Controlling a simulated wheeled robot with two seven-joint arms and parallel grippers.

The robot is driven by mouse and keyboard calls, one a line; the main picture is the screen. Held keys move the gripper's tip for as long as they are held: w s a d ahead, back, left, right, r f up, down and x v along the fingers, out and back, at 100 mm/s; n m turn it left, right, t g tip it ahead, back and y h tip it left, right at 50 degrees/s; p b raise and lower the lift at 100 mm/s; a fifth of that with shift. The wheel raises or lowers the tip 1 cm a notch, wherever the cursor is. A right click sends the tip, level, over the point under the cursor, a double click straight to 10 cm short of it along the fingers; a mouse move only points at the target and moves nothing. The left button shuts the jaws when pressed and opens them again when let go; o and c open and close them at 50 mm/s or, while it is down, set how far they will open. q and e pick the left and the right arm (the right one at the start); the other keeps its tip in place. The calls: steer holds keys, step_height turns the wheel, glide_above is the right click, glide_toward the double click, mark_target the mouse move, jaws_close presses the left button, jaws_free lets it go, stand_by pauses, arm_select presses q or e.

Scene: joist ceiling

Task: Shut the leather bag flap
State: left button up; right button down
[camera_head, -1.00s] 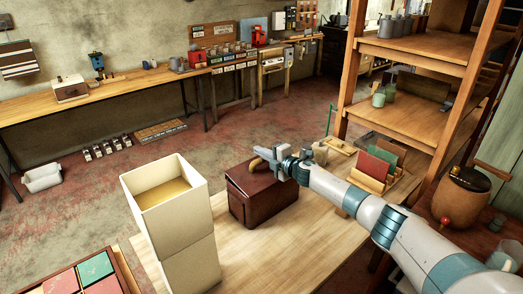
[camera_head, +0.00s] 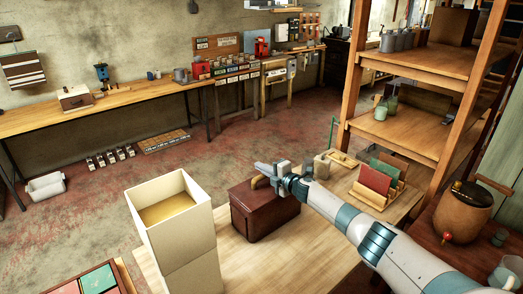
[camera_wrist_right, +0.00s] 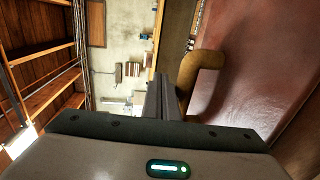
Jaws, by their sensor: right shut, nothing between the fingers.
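The leather bag (camera_head: 268,216) is a dark red-brown box shape on the light wooden table. Its top looks flat and down in the head view, but my gripper covers part of it, so I cannot tell whether the flap is fully shut. A tan curved handle (camera_head: 257,183) shows at its top left; in the right wrist view the handle (camera_wrist_right: 205,62) stands against the red-brown leather (camera_wrist_right: 262,65). My right gripper (camera_head: 262,171) is over the bag's top, beside the handle. Its fingers (camera_wrist_right: 159,92) are together and empty. My left gripper is not in view.
A tall cream open box (camera_head: 178,240) stands just left of the bag. A wooden shelf (camera_head: 410,135) rises behind. Bare tabletop (camera_head: 300,245) lies in front of the bag.

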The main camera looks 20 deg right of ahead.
steer(key=shift+r+p, duration=0.55)
steer(key=shift+r, duration=0.3)
step_height(320, 180, up, 12)
steer(key=p, duration=0.2)
steer(key=shift+p, duration=0.3)
